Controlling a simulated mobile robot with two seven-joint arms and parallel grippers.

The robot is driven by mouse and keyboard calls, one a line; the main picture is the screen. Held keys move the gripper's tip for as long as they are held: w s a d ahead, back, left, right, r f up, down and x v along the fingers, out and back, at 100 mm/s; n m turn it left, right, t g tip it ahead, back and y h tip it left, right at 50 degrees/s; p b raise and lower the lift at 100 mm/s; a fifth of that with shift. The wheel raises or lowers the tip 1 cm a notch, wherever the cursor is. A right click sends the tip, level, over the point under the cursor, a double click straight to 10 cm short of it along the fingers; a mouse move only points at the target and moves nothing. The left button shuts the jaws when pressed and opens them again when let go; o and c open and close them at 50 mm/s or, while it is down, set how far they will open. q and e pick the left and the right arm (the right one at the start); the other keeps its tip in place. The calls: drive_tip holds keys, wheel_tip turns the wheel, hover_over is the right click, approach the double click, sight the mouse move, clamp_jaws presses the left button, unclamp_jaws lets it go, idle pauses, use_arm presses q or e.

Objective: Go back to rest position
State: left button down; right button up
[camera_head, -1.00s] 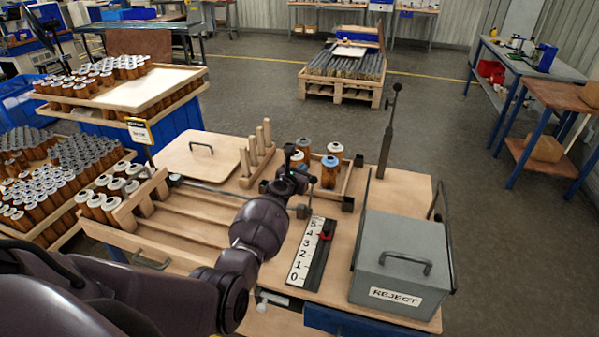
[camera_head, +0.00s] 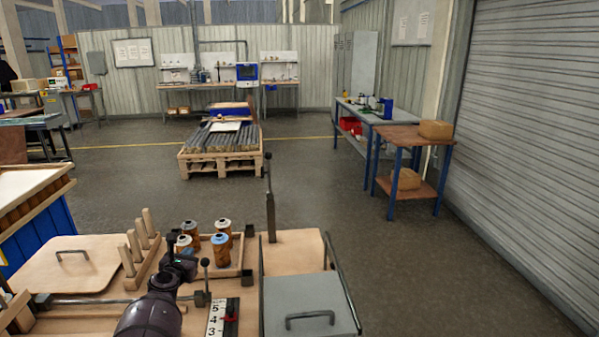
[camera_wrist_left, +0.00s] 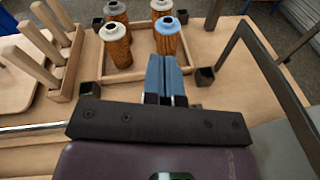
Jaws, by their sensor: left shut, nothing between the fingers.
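My left gripper (camera_head: 174,243) is low over the workbench, just in front of a small wooden tray (camera_head: 238,262). Its two blue fingers (camera_wrist_left: 165,78) are pressed together in the left wrist view, with nothing between them. Several orange filter cartridges stand upright in the tray, one with a blue top (camera_head: 220,249) and others with white or grey tops (camera_head: 223,228). In the left wrist view the blue-topped cartridge (camera_wrist_left: 167,38) stands just beyond the fingertips; I cannot tell whether they touch. My right gripper is in neither view.
Wooden pegs (camera_head: 134,246) rise left of the tray, beside a lid with a handle (camera_head: 75,268). A grey box (camera_head: 310,300) and an upright dark post (camera_head: 270,205) stand to the right. A numbered scale (camera_head: 216,318) lies nearby. Open floor (camera_head: 350,215) lies beyond the bench.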

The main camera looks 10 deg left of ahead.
use_arm(q)
wheel_tip(320, 180, up, 7)
drive_tip(key=d+m, duration=0.2)
drive_tip(key=m, duration=1.2)
drive_tip(key=s+d+m+h, duration=0.1)
drive_tip(key=s+d+m, duration=0.1)
drive_tip(key=s+m, duration=0.6)
drive_tip(key=s+d+f+m+g+b, duration=0.1)
drive_tip(key=s+d+f+m, duration=0.1)
drive_tip(key=s+f+m, duration=0.2)
drive_tip(key=s+d+f+m+g+b, duration=0.1)
drive_tip(key=s+f+m, duration=0.4)
drive_tip(key=s, duration=1.5)
drive_tip(key=s+d+f+m+g+b, duration=0.1)
drive_tip(key=s+d+f+m, duration=0.3)
drive_tip(key=s+f, duration=0.8)
drive_tip(key=shift+s+d+f+m+g, duration=0.2)
drive_tip(key=shift+d+m+g, duration=0.2)
drive_tip(key=shift+d+g, duration=0.35)
drive_tip(key=shift+a, duration=0.1)
